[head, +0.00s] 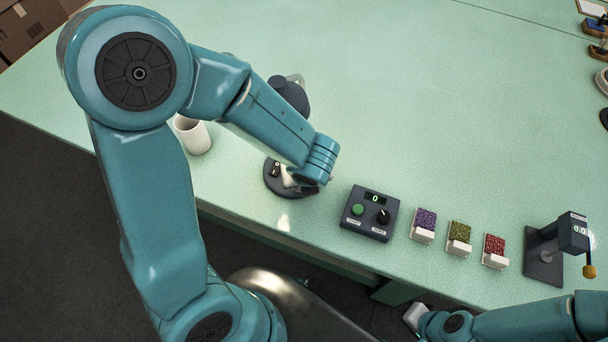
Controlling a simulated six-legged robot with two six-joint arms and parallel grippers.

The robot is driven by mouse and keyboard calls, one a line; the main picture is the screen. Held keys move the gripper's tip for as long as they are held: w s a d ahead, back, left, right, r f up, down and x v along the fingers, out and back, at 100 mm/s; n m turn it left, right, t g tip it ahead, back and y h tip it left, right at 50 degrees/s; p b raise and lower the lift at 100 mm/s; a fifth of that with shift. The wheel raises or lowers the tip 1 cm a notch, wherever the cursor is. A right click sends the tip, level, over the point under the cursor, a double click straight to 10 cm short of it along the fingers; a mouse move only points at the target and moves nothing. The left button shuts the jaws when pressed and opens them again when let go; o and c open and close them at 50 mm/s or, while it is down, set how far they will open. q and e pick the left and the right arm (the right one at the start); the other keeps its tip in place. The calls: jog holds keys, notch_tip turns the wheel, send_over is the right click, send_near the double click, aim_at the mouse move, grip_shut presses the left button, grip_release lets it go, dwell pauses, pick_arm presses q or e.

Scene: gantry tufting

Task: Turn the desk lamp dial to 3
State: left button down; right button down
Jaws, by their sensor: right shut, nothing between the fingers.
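The desk lamp has a dark round base (271,185) and a dark head (288,96) on the table, partly hidden behind my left arm. A small black dial (275,170) with a white mark sits on the left of the base; its setting is too small to read. My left gripper (290,180) is over the right part of the base, close to the dial. My wrist hides most of its fingers, so its opening and any contact do not show. My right gripper (414,318) is shut and empty, low at the table's front edge, far from the lamp.
A grey control box (353,222) with a green button, black knob and "0" display stands right of the lamp. Purple, green and red sample blocks (459,236) and a gauge stand (545,262) follow. A white cup (193,136) stands left.

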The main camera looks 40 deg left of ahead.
pick_arm(q)
jog(key=shift+w+r, duration=0.1)
dwell(0.4)
jog(key=c, duration=0.8)
grip_release()
jog(key=shift+c, duration=0.2)
jog(key=p+v, duration=0.2)
jog(key=v, duration=0.4)
jog(key=s+d+b, duration=0.1)
jog(key=d, duration=0.1)
jog(key=s+d+f+b, duration=0.1)
jog(key=s, duration=0.1)
jog(key=s+d+b, duration=0.2)
jog(key=shift+s+d+f, duration=0.25)
jog(key=shift+d+f, duration=0.15)
jog(key=shift+s+d+r+b, duration=0.2)
jog(key=shift+s+d+b, duration=0.05)
jog(key=shift+s+d, duration=0.4)
jog(key=shift+s+d+r+b, duration=0.2)
jog(key=shift+s+d, duration=0.4)
jog(key=shift+s, duration=0.2)
